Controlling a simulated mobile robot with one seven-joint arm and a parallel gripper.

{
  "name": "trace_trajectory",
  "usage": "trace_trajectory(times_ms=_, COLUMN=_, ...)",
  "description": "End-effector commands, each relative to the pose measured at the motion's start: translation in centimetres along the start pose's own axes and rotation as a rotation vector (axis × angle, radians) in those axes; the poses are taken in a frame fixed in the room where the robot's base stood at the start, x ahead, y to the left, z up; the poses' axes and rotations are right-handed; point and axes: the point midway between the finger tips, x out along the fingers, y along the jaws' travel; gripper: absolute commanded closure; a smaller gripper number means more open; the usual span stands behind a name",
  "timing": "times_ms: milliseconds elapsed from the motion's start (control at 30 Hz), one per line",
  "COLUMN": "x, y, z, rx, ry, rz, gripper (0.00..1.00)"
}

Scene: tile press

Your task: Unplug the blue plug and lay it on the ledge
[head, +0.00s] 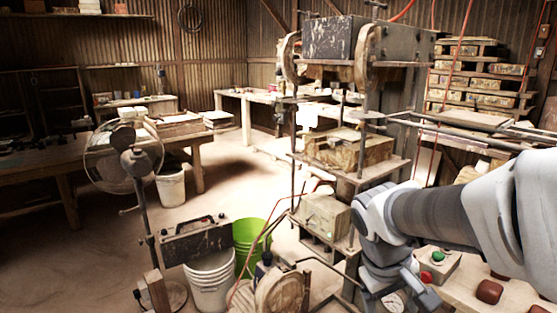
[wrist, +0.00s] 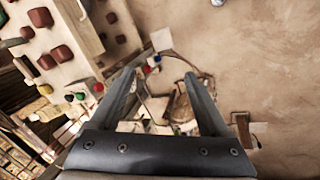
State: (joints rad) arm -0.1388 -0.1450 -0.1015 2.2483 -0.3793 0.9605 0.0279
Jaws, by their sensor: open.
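My gripper (wrist: 158,76) is open in the wrist view, its two dark fingers apart with nothing held between them. A small blue spot (wrist: 157,58) shows just beyond the fingertips, beside a red one (wrist: 146,70); it may be the blue plug, but it is too small to tell. It looks apart from the fingers. I cannot make out a blue plug in the head view, where my arm covers part of the press. Which surface is the ledge is unclear. My fingers cannot be made out in the head view.
The tall press (head: 345,150) stands left of my arm. A pale bench with dark red blocks (head: 489,291) and a button box (head: 438,262) is at lower right. A fan (head: 135,160), white buckets (head: 210,275) and a green bucket (head: 250,232) stand left.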

Motion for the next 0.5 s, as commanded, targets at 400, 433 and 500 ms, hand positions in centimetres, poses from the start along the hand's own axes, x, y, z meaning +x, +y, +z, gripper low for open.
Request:
trace_trajectory(times_ms=400, x=10.5, y=0.9, z=-4.3, rx=-0.211, ry=-0.216, rz=0.184, gripper=0.2)
trace_trajectory(times_ms=433, x=11.3, y=0.9, z=-4.6, rx=-0.228, ry=-0.231, rz=0.199, gripper=0.2)
trace_trajectory(times_ms=500, x=13.0, y=1.0, z=-5.2, rx=-0.267, ry=-0.263, rz=0.233, gripper=0.2)
